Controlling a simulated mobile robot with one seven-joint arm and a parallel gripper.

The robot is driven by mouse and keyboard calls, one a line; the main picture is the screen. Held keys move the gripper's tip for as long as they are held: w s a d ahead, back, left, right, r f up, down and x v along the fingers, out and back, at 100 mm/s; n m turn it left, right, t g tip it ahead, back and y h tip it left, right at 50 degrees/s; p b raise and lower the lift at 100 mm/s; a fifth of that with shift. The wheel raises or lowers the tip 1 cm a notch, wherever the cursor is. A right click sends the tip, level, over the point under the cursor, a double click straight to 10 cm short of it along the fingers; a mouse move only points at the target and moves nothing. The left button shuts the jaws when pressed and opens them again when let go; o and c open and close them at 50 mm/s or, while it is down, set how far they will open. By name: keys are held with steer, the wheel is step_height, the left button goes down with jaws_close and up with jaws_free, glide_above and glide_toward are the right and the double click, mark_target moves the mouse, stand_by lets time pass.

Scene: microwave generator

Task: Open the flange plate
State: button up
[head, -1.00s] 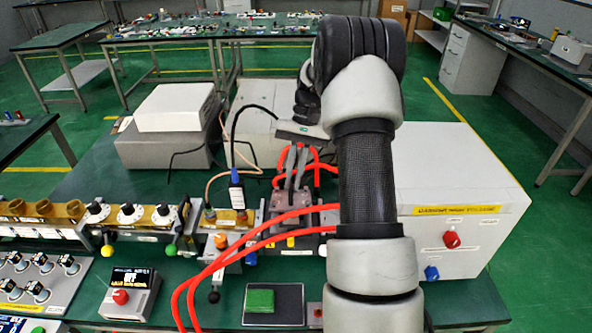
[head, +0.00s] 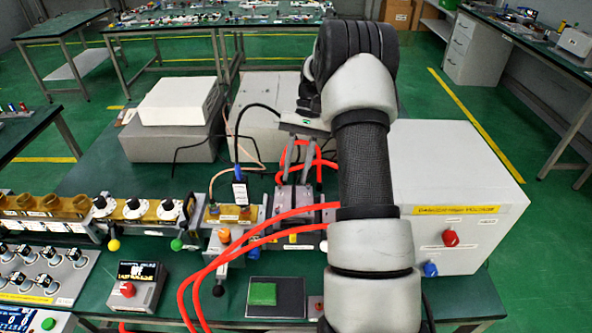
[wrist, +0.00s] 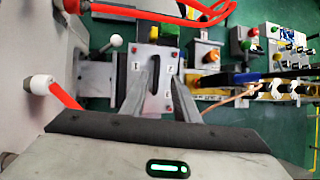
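My gripper (head: 297,175) is open, fingers pointing down, over a grey metal block (head: 300,197) at the middle of the bench.
Red hoses (head: 250,225) loop close to the gripper's front. A large white cabinet (head: 455,180) stands to the right. A brass waveguide row (head: 130,212) runs left. A black cable (head: 236,130) passes left of the gripper.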

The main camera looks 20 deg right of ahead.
steer(key=shift+r, duration=0.1)
steer(key=v, duration=1.1)
steer(key=shift+d+r+p, duration=0.2)
steer(key=shift+r+p, duration=0.1)
steer(key=shift+r, duration=0.05)
steer(key=shift+w, duration=0.15)
